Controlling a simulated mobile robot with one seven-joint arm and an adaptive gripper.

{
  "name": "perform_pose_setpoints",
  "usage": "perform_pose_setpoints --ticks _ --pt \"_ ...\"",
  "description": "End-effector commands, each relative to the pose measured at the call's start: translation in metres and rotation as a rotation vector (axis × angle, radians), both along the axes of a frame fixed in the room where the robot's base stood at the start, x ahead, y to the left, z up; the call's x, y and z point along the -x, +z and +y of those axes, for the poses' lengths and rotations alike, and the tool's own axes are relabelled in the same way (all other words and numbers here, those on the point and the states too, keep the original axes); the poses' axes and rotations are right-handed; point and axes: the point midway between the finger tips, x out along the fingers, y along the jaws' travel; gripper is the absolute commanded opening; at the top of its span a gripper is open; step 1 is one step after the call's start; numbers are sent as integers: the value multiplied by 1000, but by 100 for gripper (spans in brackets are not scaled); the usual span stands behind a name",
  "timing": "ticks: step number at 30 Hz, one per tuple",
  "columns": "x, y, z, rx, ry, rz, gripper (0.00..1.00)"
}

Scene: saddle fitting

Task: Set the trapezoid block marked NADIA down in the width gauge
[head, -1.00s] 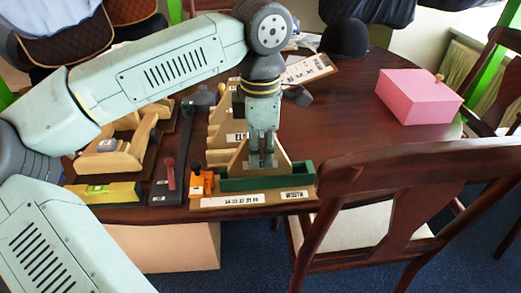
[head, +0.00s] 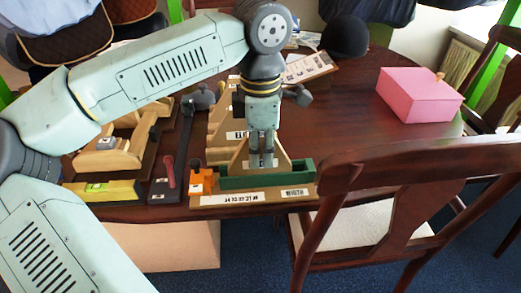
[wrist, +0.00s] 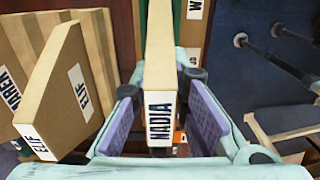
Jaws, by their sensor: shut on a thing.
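The wooden trapezoid block marked NADIA (wrist: 160,62) is between the two purple-padded fingers of my gripper (wrist: 163,118) in the wrist view, its label facing the camera. In the head view my gripper (head: 262,158) points down, shut on the block (head: 238,160) at the width gauge. The gauge has a green channel (head: 270,182), an orange part (head: 202,181) at its left and a pale base with printed labels. The green front wall hides the block's lower edge, so I cannot tell whether it touches the gauge floor.
Other wooden blocks, one marked ELIF (wrist: 62,95), stand close left of the gripper in the wrist view. A red-handled tool (head: 168,175) and a yellow level (head: 100,190) lie left of the gauge. A pink box (head: 418,95) stands right. A chair (head: 400,185) is at the front right.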

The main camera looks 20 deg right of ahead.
Motion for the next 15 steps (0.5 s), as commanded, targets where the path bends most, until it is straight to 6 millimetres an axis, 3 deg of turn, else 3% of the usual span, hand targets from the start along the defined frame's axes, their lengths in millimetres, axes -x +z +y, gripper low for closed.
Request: perform_pose_setpoints --ticks 8,9,15 --pt "0 0 0 0 0 0 0" --pt "0 0 0 0 0 0 16" --pt "0 0 0 0 0 0 29"
